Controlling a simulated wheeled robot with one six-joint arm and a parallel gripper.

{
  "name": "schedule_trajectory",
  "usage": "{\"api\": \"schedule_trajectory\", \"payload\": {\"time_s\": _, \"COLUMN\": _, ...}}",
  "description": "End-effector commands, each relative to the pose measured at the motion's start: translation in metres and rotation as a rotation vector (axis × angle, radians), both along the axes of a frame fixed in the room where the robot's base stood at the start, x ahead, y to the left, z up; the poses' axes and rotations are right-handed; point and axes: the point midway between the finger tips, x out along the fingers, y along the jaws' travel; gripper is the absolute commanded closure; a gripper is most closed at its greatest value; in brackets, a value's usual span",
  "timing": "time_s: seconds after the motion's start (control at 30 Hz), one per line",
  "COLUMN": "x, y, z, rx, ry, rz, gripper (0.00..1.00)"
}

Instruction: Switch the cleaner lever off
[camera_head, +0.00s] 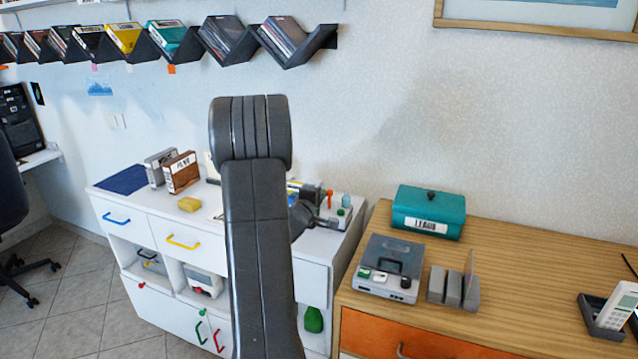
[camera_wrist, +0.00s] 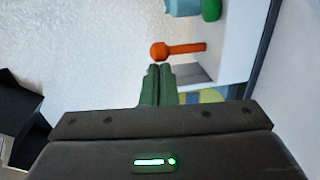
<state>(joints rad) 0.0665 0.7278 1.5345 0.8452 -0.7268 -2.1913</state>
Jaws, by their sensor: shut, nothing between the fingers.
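The cleaner lever (camera_head: 329,199) is orange and stands up at the back right of the white cabinet. In the wrist view the lever (camera_wrist: 188,48) lies across the picture, its round knob pointing left. My gripper (camera_wrist: 159,68) is shut and empty. Its fingertips appear just short of the knob; I cannot tell whether they touch it. In the head view my gripper (camera_head: 332,223) is small and partly hidden behind my arm, close to the lever.
My arm covers the middle of the white cabinet (camera_head: 112,211). A wooden desk (camera_head: 495,268) with a grey device (camera_head: 388,268) and teal box (camera_head: 428,212) is to the right.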

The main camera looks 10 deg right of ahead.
Motion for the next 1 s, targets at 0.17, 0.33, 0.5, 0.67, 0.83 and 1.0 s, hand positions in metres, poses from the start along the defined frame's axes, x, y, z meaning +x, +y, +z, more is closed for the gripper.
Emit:
{"api": "schedule_trajectory", "payload": {"time_s": 0.17, "x": 0.004, "y": -0.003, "z": 0.011, "rx": 0.038, "ry": 0.059, "rz": 0.0, "gripper": 1.0}}
{"api": "schedule_trajectory", "payload": {"time_s": 0.33, "x": 0.007, "y": -0.005, "z": 0.01, "rx": 0.064, "ry": 0.098, "rz": 0.0, "gripper": 1.0}}
{"api": "schedule_trajectory", "payload": {"time_s": 0.5, "x": 0.008, "y": -0.005, "z": 0.005, "rx": 0.063, "ry": 0.094, "rz": 0.001, "gripper": 1.0}}
{"api": "schedule_trajectory", "payload": {"time_s": 0.67, "x": 0.008, "y": -0.005, "z": 0.005, "rx": 0.063, "ry": 0.093, "rz": 0.001, "gripper": 1.0}}
{"api": "schedule_trajectory", "payload": {"time_s": 0.83, "x": -0.006, "y": 0.005, "z": 0.01, "rx": 0.063, "ry": 0.093, "rz": 0.001, "gripper": 1.0}}
{"api": "schedule_trajectory", "payload": {"time_s": 1.0, "x": -0.036, "y": 0.025, "z": 0.019, "rx": 0.063, "ry": 0.093, "rz": 0.003, "gripper": 1.0}}
